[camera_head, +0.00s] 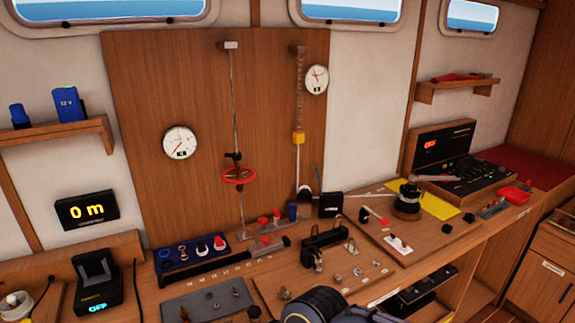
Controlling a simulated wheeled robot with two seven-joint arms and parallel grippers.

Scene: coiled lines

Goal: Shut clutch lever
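A dark reel or winch (408,203) stands on a wooden board on the right part of the bench. A small lever with a white shaft and red end (376,216) lies just left of it; it may be the clutch lever, but no label is readable. A white switch-like piece (398,244) sits on the board in front of it. A dark rounded part of my arm shows at the bottom middle edge, well in front of the winch. I see no fingertips of either gripper.
A red handwheel (239,175) is on a vertical rod against the wooden panel. A black clamp-like block (324,240), a blue rack (190,255) and several small metal parts crowd the middle bench. An open black case (440,150) stands at the right. A display (87,210) reads 0 m.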

